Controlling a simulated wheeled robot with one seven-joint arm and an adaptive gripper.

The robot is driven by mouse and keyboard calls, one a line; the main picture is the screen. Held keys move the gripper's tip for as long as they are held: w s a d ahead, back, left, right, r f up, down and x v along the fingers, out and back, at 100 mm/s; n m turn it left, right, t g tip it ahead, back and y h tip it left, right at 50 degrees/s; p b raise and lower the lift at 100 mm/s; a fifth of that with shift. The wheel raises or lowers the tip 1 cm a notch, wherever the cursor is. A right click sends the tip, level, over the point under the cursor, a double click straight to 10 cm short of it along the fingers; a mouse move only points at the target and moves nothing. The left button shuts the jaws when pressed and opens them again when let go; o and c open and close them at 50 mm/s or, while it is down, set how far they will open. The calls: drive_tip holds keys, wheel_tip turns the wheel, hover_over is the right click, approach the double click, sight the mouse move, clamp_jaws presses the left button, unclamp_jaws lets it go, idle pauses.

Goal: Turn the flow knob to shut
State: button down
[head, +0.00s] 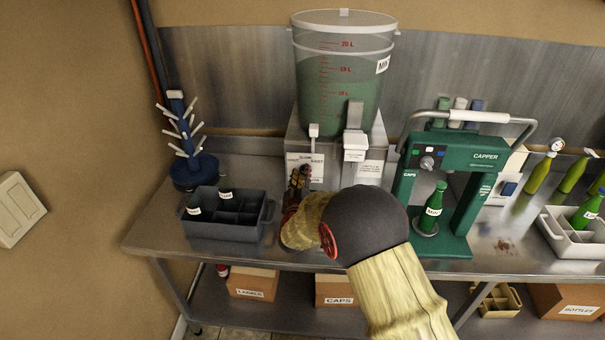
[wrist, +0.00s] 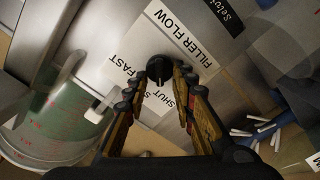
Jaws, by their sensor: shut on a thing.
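The black flow knob (wrist: 159,69) sits on a white label panel reading FILLER FLOW, FAST and SHUT in the wrist view. My gripper (wrist: 160,76) has its fingertips on either side of the knob and is shut on it. I cannot tell clearly which mark the knob points to. In the head view my gripper (head: 298,178) is at the front of the metal filler stand (head: 317,148), in front of its left label, and hides the knob. The large bucket of green liquid (head: 340,85) stands on top of the filler stand.
The green capper (head: 455,170) with a green bottle (head: 432,207) stands to the right. A white crate (head: 570,238) is at far right.

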idle(0.4)
drive_tip(key=c, duration=1.6)
unclamp_jaws()
drive_tip(key=shift+c, duration=0.2)
drive_tip(key=shift+o, duration=0.3)
drive_tip(key=s, duration=1.2)
drive_tip(key=shift+a, duration=0.25)
